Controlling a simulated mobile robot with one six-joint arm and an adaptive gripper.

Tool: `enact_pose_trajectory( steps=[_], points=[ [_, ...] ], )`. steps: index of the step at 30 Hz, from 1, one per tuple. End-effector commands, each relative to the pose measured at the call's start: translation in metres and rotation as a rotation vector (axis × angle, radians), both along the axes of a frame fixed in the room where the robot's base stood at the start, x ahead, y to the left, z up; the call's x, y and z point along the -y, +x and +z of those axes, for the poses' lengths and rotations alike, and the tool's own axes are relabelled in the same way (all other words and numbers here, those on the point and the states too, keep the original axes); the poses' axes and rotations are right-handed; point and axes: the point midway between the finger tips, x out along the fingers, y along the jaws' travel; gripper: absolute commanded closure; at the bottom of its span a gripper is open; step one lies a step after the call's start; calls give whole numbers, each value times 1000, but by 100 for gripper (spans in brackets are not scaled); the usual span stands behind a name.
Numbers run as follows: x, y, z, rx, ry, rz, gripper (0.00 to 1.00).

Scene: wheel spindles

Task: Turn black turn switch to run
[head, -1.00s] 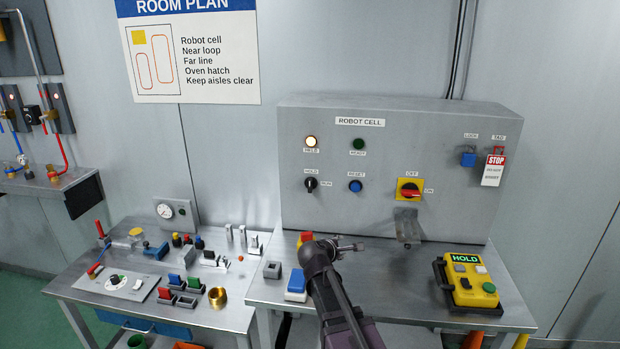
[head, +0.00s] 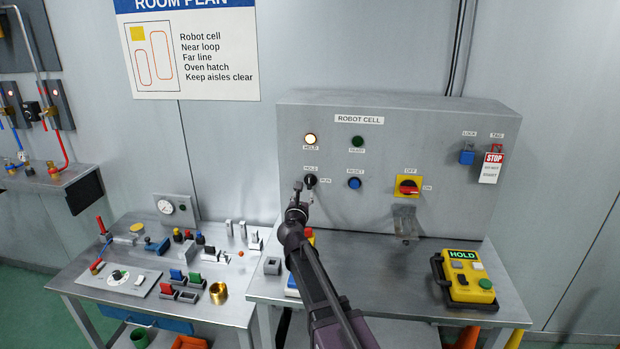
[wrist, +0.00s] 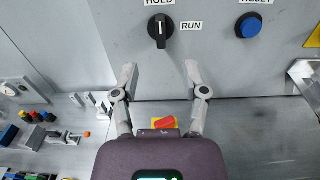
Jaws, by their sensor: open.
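The black turn switch (head: 310,181) is on the grey ROBOT CELL panel, between the HOLD label above and the RUN label to its right. In the wrist view the switch (wrist: 160,31) has its pale pointer line upright, toward HOLD. My gripper (head: 304,190) is just in front of and slightly below the switch in the head view. In the wrist view my gripper (wrist: 161,80) has its two fingers spread apart with nothing between them, and the switch lies beyond the fingertips, roughly centred between them. I see no contact with the switch.
A blue RESET button (head: 354,183) is right of the switch, and a red rotary switch on a yellow plate (head: 408,187) is farther right. The HELD lamp (head: 310,139) glows above. A yellow pendant (head: 468,277) reading HOLD lies on the bench (head: 380,262).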

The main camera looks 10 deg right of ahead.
Motion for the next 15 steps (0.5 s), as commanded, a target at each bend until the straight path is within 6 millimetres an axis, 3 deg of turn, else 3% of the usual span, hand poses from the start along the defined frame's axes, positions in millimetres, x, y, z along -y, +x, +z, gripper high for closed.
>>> enact_pose_trajectory(
  steps=[8,15],
  points=[
    [2,8,0,0,2,-1,43],
    [9,33,0,0,3,-1,43]
  ],
)
